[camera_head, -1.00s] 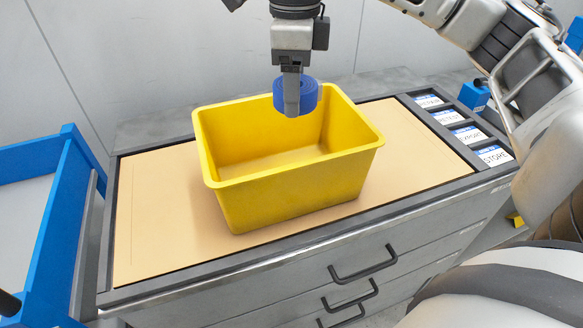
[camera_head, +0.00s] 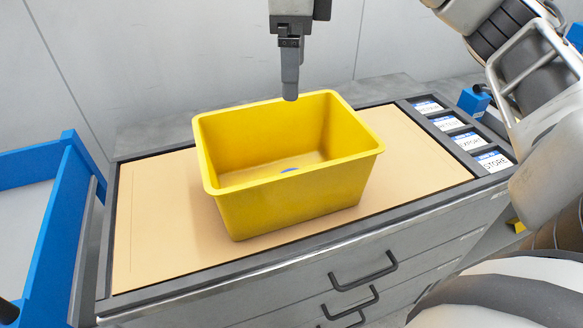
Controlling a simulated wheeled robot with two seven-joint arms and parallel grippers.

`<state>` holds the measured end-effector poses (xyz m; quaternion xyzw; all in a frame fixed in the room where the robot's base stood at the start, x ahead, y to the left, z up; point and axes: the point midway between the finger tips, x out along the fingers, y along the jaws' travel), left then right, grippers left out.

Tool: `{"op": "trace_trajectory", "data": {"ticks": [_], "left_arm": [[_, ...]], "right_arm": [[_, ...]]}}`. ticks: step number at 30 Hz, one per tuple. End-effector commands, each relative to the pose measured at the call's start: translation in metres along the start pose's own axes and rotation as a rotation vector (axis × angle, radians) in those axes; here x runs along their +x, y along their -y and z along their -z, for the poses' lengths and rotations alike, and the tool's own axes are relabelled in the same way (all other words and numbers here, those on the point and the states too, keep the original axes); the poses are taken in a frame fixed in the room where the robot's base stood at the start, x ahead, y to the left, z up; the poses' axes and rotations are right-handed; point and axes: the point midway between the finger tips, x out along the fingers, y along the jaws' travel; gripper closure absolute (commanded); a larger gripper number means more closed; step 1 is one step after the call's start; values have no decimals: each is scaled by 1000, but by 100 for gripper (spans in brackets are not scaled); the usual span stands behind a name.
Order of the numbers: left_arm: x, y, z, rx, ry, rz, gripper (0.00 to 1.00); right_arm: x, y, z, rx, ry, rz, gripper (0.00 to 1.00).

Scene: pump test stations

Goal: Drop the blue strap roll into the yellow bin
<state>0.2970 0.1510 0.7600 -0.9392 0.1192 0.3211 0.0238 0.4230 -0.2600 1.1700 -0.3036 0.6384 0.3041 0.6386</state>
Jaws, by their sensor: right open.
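The yellow bin (camera_head: 290,202) stands on the tan top of the drawer cabinet, its open side up. Only a small piece of the blue strap roll (camera_head: 289,171) shows inside the bin, low down; the bin's front wall hides the rest. My right gripper (camera_head: 290,97) is above the bin's back part, pointing down, open and empty. It is apart from the roll. My left gripper is not in view.
The grey drawer cabinet (camera_head: 300,262) has handles on its front and labelled slots (camera_head: 467,141) at its right end. A blue-framed cart (camera_head: 60,190) stands at the left. The tan top is bare around the bin. A grey wall is behind.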

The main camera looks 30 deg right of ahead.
Motion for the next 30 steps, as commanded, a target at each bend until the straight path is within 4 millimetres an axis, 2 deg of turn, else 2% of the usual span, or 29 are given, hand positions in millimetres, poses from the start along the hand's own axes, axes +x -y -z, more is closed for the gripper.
{"op": "trace_trajectory", "data": {"ticks": [1, 3, 10, 12, 18, 30], "left_arm": [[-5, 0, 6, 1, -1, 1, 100], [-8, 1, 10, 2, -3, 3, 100], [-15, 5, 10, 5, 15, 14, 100], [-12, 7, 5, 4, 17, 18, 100], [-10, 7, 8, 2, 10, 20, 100], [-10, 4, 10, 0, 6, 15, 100]], "right_arm": [[-21, 1, 0, 1, 4, 7, 13], [-39, 1, 0, 2, 4, 7, 13], [-90, 0, 0, 1, 2, 5, 13], [-95, 0, 0, 1, 1, 4, 13], [-109, 0, 0, -1, 0, 2, 13], [-110, 0, 0, -1, 0, 0, 13]]}}
